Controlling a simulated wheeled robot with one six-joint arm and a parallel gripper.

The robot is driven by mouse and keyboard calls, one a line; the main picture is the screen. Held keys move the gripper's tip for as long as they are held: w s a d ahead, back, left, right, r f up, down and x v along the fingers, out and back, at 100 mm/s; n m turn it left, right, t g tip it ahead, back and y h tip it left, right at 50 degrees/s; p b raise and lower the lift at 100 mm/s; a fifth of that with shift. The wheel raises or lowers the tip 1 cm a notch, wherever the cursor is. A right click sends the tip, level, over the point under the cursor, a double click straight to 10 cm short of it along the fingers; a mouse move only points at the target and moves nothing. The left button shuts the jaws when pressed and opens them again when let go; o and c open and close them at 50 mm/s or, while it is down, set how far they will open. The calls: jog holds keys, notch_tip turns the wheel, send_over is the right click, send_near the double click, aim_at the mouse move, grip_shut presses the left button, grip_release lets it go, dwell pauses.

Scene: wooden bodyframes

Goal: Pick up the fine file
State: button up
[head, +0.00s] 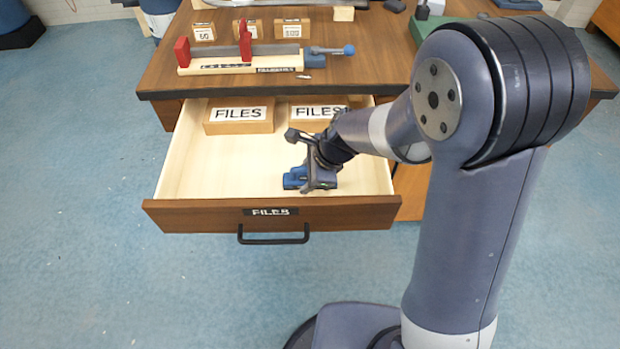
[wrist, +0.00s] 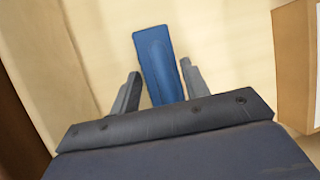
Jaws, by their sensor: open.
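A blue elongated piece (wrist: 157,58), which may be the fine file or its handle, lies on the pale drawer floor in the wrist view. I see no label on it. It also shows in the head view as blue (head: 293,181) beside and partly behind my gripper. My gripper (wrist: 160,70) is open, with one finger on each side of the blue piece's near part. In the head view my gripper (head: 318,176) is low inside the open drawer and hides part of the piece. I cannot tell whether the fingers touch it.
The drawer front (head: 200,215), marked FILES, has a black handle. Two wooden blocks marked FILES stand at the back of the drawer, one left (head: 238,116) and one right (head: 318,112). A wooden holder (head: 245,68) with red uprights sits on the desk above. The drawer's left side is clear.

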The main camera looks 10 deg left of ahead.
jog(key=shift+c, duration=0.4)
jog(key=c, duration=0.6)
jog(key=shift+r, duration=0.15)
jog(key=shift+r, duration=0.35)
jog(key=shift+c, duration=1.1)
notch_tip(320, 180, up, 9)
jog(key=shift+r+p, duration=0.1)
jog(key=shift+p, duration=1)
